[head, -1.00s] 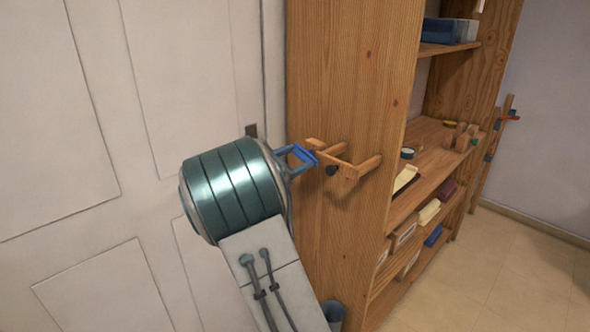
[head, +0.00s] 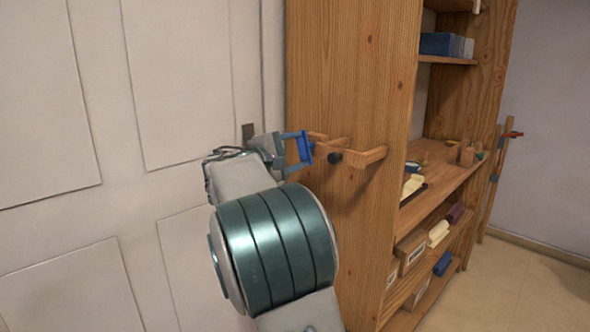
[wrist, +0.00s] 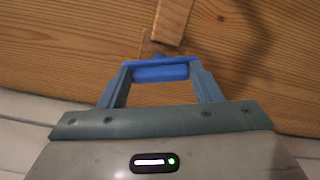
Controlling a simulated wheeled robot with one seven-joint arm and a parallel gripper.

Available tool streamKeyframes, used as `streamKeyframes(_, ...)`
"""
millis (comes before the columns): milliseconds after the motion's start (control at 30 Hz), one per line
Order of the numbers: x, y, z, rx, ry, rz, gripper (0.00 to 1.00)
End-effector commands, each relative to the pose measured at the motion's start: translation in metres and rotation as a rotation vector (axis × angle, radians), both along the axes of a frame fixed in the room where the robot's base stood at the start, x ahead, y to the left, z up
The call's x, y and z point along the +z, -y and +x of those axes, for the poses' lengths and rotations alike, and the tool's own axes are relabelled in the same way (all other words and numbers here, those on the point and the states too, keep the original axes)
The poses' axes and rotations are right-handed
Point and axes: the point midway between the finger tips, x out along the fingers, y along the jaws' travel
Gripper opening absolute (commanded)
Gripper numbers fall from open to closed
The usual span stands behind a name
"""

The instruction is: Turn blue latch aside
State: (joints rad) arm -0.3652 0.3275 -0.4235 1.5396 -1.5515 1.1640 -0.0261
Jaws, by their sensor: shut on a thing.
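The blue latch (head: 305,147) is a short bright blue bar at the wooden fixture on the side of the shelf unit. In the head view it stands close to upright. My gripper (head: 301,147) reaches it from the left, its two grey-blue fingers at the bar's ends. In the wrist view the blue latch (wrist: 158,74) lies crosswise between the fingertips of my gripper (wrist: 160,70), which is shut on it. A wooden strip (wrist: 173,22) shows just beyond it. How the latch is fixed to the wood is hidden.
A pale panelled door (head: 180,80) is close on the left. Shelves (head: 440,180) with small items are at the right. Open floor (head: 500,275) lies beyond.

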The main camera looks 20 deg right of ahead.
Motion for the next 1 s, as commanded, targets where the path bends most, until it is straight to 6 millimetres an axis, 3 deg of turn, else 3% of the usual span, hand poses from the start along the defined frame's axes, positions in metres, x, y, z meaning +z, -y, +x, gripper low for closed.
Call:
streamKeyframes(33,-0.0071,0.0008,-0.0006,-0.002,0.040,0.013,0.35)
streamKeyframes(400,-0.0049,0.0004,-0.0004,-0.001,0.248,0.090,0.35)
streamKeyframes(1000,-0.0021,0.0003,-0.0004,-0.001,0.314,0.116,0.35)
